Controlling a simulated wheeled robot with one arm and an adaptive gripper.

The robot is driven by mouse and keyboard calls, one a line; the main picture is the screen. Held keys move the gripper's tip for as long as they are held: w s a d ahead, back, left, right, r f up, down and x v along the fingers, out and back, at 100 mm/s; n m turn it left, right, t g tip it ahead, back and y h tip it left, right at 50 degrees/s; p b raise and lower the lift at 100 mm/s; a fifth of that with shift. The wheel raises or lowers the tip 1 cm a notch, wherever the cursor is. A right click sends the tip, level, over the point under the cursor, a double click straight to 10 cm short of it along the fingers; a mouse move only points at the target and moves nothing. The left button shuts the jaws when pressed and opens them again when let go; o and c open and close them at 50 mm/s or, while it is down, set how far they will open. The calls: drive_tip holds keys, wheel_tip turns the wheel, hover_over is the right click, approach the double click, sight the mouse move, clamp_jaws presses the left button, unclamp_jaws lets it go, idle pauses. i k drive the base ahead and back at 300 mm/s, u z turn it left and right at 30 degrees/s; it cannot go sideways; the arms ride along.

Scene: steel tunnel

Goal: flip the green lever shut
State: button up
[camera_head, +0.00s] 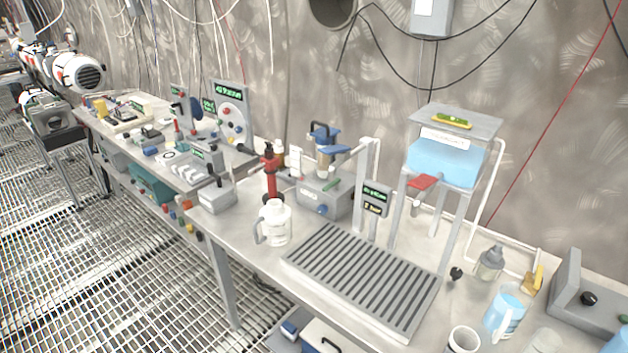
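A small green lever (333,184) shows on the grey box-shaped unit (316,201) behind the slatted tray. It looks tilted up toward the right; from this distance I cannot tell whether it stands open or shut. A blue knob sits on the front of the same unit, below the lever. My gripper is not in view.
A slatted grey tray (362,278) lies on the bench in front. A white jug (274,223) stands at its left, and a red-handled press (270,173) behind that. A stand with a blue tank (445,162) is at right. Grated floor (120,280) is free at left.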

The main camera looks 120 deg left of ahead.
sight(336, 183)
drive_tip(key=u, duration=4.25)
drive_tip(key=k, duration=1.3)
drive_tip(key=z, duration=0.15)
drive_tip(key=i, duration=0.65)
drive_tip(key=z, duration=0.6)
drive_tip(key=i, duration=0.65)
drive_tip(key=u, duration=0.7)
drive_tip(key=i, duration=0.65)
drive_tip(key=u, duration=0.75)
